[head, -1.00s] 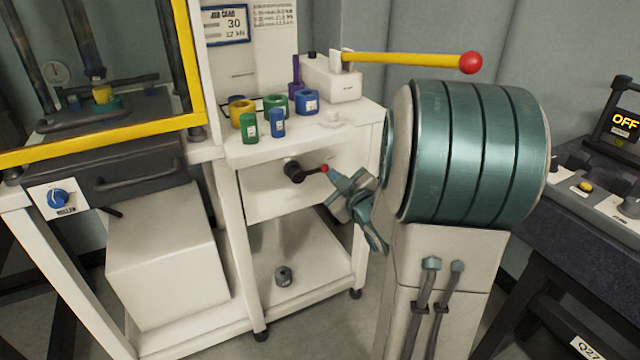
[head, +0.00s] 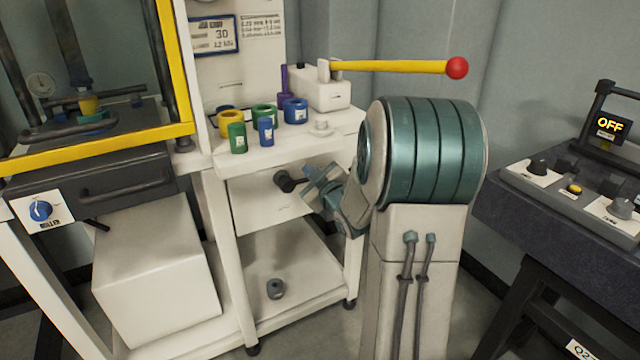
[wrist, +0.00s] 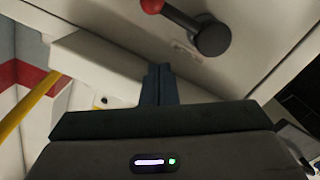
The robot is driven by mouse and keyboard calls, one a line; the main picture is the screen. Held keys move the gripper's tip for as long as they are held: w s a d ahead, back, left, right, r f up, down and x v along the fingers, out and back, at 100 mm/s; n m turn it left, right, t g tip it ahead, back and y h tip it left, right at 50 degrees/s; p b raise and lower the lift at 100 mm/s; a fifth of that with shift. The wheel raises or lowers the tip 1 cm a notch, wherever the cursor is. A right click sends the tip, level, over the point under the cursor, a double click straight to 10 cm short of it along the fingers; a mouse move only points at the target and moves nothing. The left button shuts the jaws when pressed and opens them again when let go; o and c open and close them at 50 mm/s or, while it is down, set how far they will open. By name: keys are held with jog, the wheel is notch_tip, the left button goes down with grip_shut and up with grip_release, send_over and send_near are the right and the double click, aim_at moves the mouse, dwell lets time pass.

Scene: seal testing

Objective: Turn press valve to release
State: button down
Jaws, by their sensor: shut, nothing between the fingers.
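The valve on the white cart's front panel has a black hub (head: 287,181) and a short lever. In the wrist view its black hub (wrist: 211,38) and red-tipped lever (wrist: 178,16) show at the top, the lever slanting up and left. In the head view my arm hides the red tip. My gripper (head: 310,178) is beside the valve, to the right of the hub. In the wrist view its fingers (wrist: 157,72) are shut and empty, below and left of the hub, with a visible gap. I cannot tell how far they are from the panel.
A pump (head: 320,88) with a yellow red-balled handle (head: 395,67) stands on the cart top (head: 280,153), near coloured rings and cylinders. The yellow-framed press with a blue knob (head: 40,210) is left. A dark bench (head: 590,230) with a control box is right.

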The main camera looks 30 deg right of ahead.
jog(key=shift+w+d+f+b, duration=0.2)
jog(key=shift+w+d+f, duration=0.4)
jog(key=shift+f, duration=0.25)
jog(key=shift+w+d+f+b, duration=0.2)
jog(key=shift+w+d+f, duration=0.4)
jog(key=shift+f, duration=0.25)
jog(key=shift+w+a+f, duration=0.1)
jog(key=shift+a, duration=0.15)
